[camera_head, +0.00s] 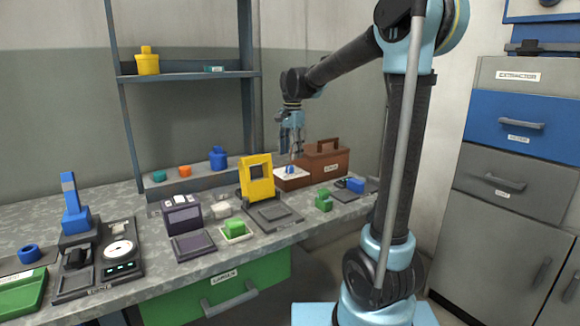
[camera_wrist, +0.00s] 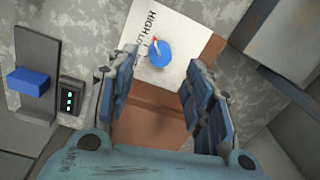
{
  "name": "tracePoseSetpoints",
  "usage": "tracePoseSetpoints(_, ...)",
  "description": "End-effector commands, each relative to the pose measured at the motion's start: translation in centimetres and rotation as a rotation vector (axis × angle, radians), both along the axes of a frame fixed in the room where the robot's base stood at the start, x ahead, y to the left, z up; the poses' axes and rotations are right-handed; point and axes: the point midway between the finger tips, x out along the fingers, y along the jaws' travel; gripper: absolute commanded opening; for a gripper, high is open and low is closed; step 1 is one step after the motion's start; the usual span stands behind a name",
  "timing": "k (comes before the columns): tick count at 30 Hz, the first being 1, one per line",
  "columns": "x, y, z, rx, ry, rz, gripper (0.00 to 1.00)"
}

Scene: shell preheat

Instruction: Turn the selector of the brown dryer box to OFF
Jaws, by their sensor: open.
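The brown dryer box (camera_head: 328,161) stands at the back right of the bench. Its pale selector panel (camera_head: 288,181) carries a round blue selector (camera_head: 290,169). In the wrist view the blue selector (camera_wrist: 159,54) sits on the white panel (camera_wrist: 183,31), with a small red mark at its upper edge. The words HIGH and LOW show to its upper left; I cannot read OFF. My gripper (camera_head: 294,155) points down above the panel. In the wrist view my gripper (camera_wrist: 160,72) is open and empty, its fingers apart, with the selector showing between and beyond them.
A yellow frame (camera_head: 257,178) stands left of the dryer box. A blue block (camera_head: 355,185) on a dark device lies to its right, also in the wrist view (camera_wrist: 29,80). Green blocks (camera_head: 323,200) sit nearer the front edge. Shelf posts rise behind.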

Motion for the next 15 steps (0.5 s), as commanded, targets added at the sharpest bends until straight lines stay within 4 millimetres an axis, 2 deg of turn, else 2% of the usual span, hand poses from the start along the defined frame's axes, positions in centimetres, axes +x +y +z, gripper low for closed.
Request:
tracePoseSetpoints(7,0.2,0.2,-3.8,0.0,0.0,0.0,0.47)
tracePoseSetpoints(15,0.2,0.2,-5.6,0.0,0.0,0.0,0.47)
